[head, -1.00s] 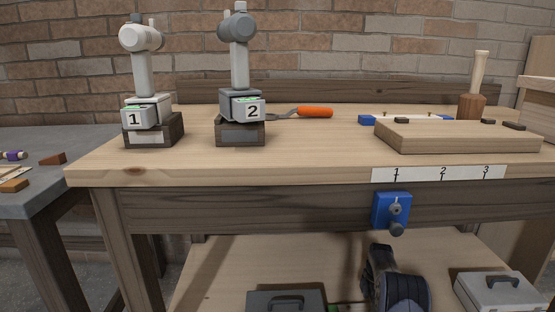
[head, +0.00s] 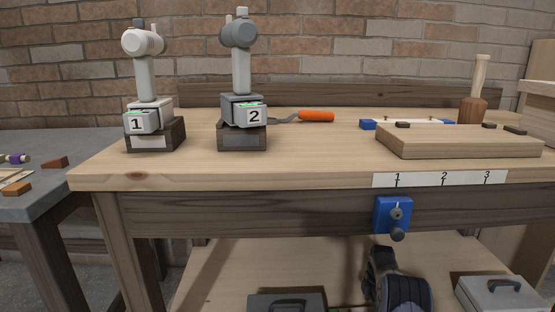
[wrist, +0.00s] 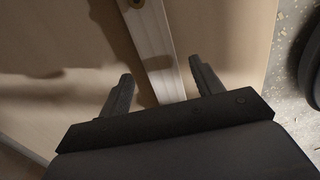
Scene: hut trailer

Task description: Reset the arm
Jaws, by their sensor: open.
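My gripper (wrist: 160,66) shows in the wrist view, with its two dark fingers apart and nothing between them. A pale metal strip (wrist: 152,35) on a light wooden surface (wrist: 225,30) lies beyond the fingers. How far the fingers are from it, I cannot tell. I cannot make out my gripper in the head view.
A wooden workbench (head: 300,165) carries two numbered devices, 1 (head: 148,85) and 2 (head: 241,80), an orange-handled tool (head: 316,116), a thick board (head: 460,142) and a mallet (head: 474,105). A blue fixture (head: 393,215) sits on its front. A case (head: 500,293) lies below.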

